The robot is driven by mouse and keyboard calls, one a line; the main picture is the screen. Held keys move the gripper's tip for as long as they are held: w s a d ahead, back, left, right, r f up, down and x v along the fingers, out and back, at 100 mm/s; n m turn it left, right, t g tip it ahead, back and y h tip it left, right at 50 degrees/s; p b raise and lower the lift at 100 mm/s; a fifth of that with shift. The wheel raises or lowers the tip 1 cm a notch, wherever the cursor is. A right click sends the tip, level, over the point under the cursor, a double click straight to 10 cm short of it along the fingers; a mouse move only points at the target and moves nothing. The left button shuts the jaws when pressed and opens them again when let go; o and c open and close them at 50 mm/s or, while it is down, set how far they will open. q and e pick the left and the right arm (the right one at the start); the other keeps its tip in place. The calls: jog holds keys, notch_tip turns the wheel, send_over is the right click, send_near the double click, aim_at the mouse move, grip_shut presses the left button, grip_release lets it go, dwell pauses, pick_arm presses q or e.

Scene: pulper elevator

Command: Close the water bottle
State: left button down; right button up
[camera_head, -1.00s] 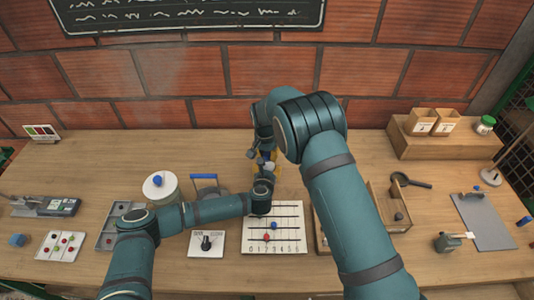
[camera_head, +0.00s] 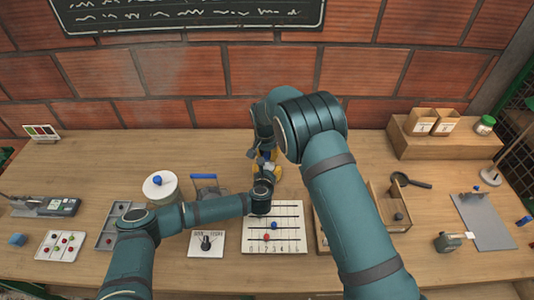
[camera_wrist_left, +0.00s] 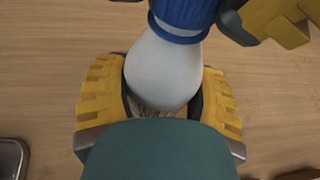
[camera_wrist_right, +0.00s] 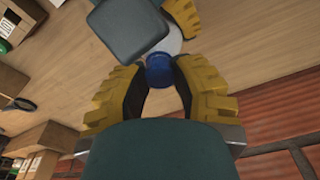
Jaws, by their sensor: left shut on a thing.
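The water bottle (camera_wrist_left: 163,65) is white, with a blue cap or collar (camera_wrist_left: 185,18) at its top in the left wrist view. My left gripper (camera_wrist_left: 158,88) is shut around the white body, one yellow finger on each side. In the right wrist view the blue top (camera_wrist_right: 160,70) lies between the fingertips of my right gripper (camera_wrist_right: 156,80). That gripper is open, with a gap beside its left finger. In the head view my arms hide most of the bottle, and both grippers meet near the middle of the table. I cannot tell how tightly the cap is seated.
A slider board (camera_head: 274,245) and a dial box (camera_head: 206,243) lie in front of my grippers. A white pot with a blue knob (camera_head: 160,187) stands to the left. A wooden step with boxes (camera_head: 430,143) is at the back right. A magnifier (camera_head: 411,181) lies right of my right arm.

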jog(key=o, duration=0.7)
jog(key=shift+c, duration=0.2)
jog(key=shift+r, duration=2.3)
